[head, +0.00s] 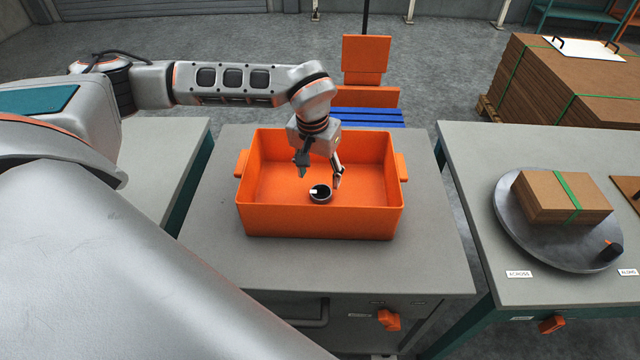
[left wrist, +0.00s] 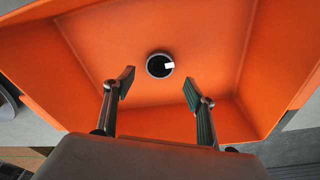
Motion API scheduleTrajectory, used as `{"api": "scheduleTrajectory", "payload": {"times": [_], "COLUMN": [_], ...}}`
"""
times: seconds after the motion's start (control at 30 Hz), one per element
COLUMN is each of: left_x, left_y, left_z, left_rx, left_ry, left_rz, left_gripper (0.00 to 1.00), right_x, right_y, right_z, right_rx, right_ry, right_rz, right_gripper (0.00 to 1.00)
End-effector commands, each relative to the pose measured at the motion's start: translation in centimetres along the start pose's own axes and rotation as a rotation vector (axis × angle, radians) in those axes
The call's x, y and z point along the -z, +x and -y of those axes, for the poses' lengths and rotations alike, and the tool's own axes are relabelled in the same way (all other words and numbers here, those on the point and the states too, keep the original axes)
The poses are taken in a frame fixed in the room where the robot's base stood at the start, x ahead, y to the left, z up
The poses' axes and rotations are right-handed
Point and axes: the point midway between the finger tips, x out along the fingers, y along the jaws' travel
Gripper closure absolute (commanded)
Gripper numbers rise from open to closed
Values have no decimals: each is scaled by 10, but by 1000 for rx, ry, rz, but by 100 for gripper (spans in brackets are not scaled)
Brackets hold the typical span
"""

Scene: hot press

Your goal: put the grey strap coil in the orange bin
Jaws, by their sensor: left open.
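The orange bin (head: 320,222) stands on a grey cabinet top; its wall also shows in the left wrist view (left wrist: 280,60). A small round coil, dark with a grey rim and a white tag, lies on the bin floor; this is the grey strap coil (head: 320,194), and it shows in the left wrist view (left wrist: 160,66). My left gripper (head: 319,178) is inside the bin's opening with its fingers spread. In the left wrist view its fingertips (left wrist: 157,88) are apart and empty, and the coil lies beyond them. My right gripper does not show.
A grey table on the right holds a round metal turntable (head: 518,244) with a green-strapped cardboard stack (head: 545,197) and a small dark object (head: 611,251). A bare grey table (head: 165,150) is at the left.

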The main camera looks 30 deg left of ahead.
Motion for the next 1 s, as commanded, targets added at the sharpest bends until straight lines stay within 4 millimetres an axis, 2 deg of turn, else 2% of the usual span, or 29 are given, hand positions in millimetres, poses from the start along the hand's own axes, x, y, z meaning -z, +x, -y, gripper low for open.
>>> {"api": "scheduleTrajectory", "payload": {"times": [0.1,0.33,1.0], "left_x": [1,0,0], "left_y": [-25,-51,-56], "left_z": [0,0,-2], "left_rx": [-1,-1,-4], "left_ry": [0,0,-3], "left_rz": [-3,0,1], "left_gripper": [44,44,44], "right_x": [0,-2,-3], "right_y": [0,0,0], "right_z": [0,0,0], "right_rx": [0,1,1], "right_ry": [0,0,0], "right_rz": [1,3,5], "right_gripper": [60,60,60]}}
